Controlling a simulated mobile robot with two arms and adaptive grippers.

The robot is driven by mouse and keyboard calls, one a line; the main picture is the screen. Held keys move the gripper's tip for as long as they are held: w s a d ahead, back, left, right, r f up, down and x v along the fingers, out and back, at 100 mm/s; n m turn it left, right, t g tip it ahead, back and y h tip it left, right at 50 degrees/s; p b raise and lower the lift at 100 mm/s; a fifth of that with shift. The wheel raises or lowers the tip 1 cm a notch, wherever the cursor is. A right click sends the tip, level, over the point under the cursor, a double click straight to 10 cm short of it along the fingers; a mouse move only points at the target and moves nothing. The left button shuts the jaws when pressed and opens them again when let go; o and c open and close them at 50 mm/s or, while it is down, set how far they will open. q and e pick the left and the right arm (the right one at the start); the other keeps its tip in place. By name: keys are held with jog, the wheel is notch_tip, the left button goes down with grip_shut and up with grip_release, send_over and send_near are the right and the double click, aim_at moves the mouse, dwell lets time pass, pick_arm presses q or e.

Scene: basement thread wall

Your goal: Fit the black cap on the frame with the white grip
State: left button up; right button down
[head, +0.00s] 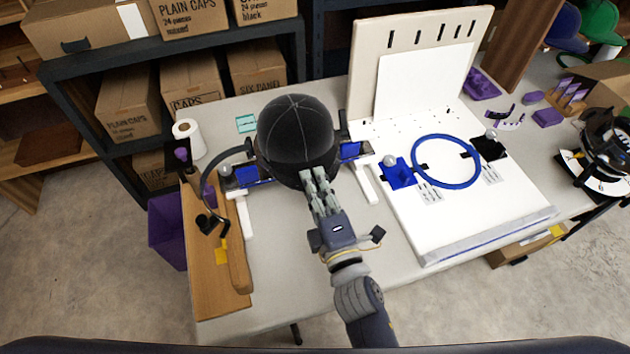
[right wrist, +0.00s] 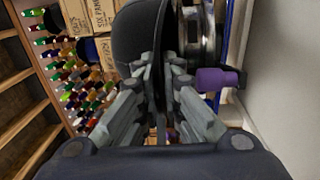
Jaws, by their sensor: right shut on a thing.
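The black cap (head: 297,135) sits crown up over the table, between two blue clamp pieces, left (head: 247,177) and right (head: 354,151). My right gripper (head: 314,181) is shut on its near edge; the right wrist view shows the dark cap (right wrist: 138,38) rising between and beyond the fingers (right wrist: 160,95). A metal ring part (right wrist: 208,35) and a purple knob (right wrist: 216,79) stand just right of the fingers there. White bars show below the blue pieces, left (head: 244,214) and right (head: 366,184). The cap hides what is under it, so I cannot tell which part is the white grip. My left gripper is out of view.
A white board (head: 440,225) with a blue hoop (head: 416,160) lies to the right, with an upright panel (head: 366,72) behind. A wooden board (head: 212,285) lies left, under a dark curved band. The table's near middle (head: 285,255) is clear.

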jog(key=c, duration=1.7)
grip_release()
jog(key=shift+s+f, duration=0.1)
jog(key=shift+s+d, duration=0.1)
jog(key=shift+s, duration=0.15)
jog(key=shift+v, duration=3.7)
